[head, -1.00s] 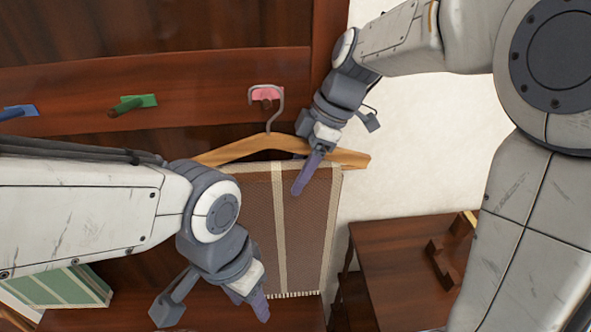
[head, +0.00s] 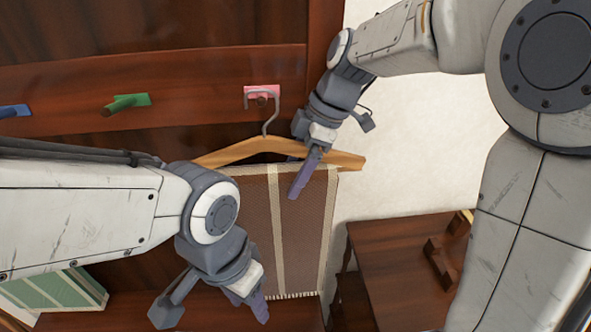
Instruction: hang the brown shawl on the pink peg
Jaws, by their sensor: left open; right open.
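The brown shawl (head: 257,212) has cream stripes and a fringe and is draped over a wooden hanger (head: 237,153). The hanger's grey metal hook (head: 273,117) is at the peg with the pink plate (head: 262,91), in front of the dark wooden rail. I cannot tell whether the hook rests on the peg. My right gripper (head: 299,187) is open, in front of the shawl's upper part just below the hanger bar. My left gripper (head: 257,307) is open near the shawl's lower left edge. My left forearm hides the hanger's left end and part of the shawl's left side.
A green peg (head: 125,103) and a blue peg (head: 14,111) stand on the same rail to the left. A wooden table (head: 400,262) with a small wooden stand (head: 446,255) is at the lower right. A green striped object (head: 62,290) lies lower left. Pale wall shows at right.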

